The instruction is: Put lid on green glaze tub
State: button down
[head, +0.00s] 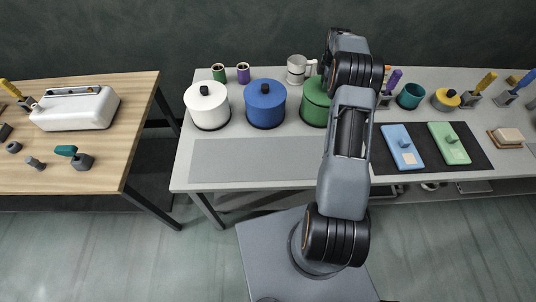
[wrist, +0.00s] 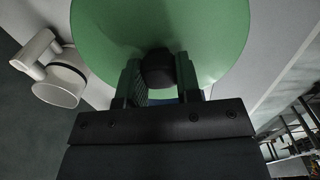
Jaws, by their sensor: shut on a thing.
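The green glaze tub (head: 314,104) stands on the grey bench, right of the blue tub, and my arm hides much of it. In the wrist view the round green lid (wrist: 215,32) fills the top middle. My gripper (wrist: 159,78) is shut on the lid's black knob (wrist: 158,66), one finger on each side. The head view does not show my gripper clearly behind the arm. I cannot tell whether the lid rests on the tub or is held above it.
A blue tub (head: 265,102) and a white tub (head: 207,104) stand left of the green one. A white mug (head: 297,70) is behind it and also shows in the wrist view (wrist: 58,84). A grey mat (head: 250,159) lies clear in front.

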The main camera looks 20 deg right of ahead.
jog(key=shift+f+b, duration=0.35)
jog(key=shift+f, duration=0.25)
jog(key=c, duration=0.7)
grip_release()
jog(key=shift+c, duration=0.2)
jog(key=shift+r, duration=0.15)
jog(key=shift+r+p, duration=2.6)
jog(key=shift+r, duration=1.3)
notch_tip(320, 180, up, 14)
jog(key=b, duration=0.1)
jog(key=shift+f, duration=0.1)
